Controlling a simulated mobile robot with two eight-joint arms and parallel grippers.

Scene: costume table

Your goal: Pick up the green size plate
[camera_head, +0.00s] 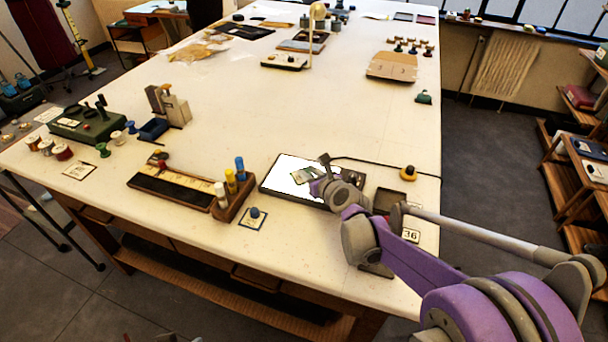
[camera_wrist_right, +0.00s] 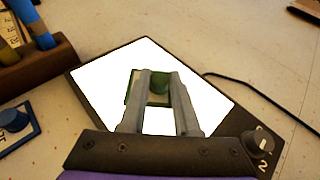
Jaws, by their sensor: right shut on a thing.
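The green size plate (camera_wrist_right: 133,90) is a small green-edged plate with a pale face and a round green knob (camera_wrist_right: 160,86). In the right wrist view it is over the lit white panel, and the fingers of my right gripper (camera_wrist_right: 161,82) are shut on its knob. In the head view the plate (camera_head: 301,175) shows at the tip of my right gripper (camera_head: 316,173), over the panel. I cannot tell whether the plate touches the panel. My left gripper is not in view.
The lit panel (camera_wrist_right: 95,75) has a dark frame, a dial (camera_wrist_right: 259,138) and a black cable. A blue-edged plate with a blue knob (camera_head: 254,213) lies left of it. A wooden rack (camera_head: 236,200) holds several coloured pegs. A plate marked 36 (camera_head: 411,235) lies right. The table's middle is clear.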

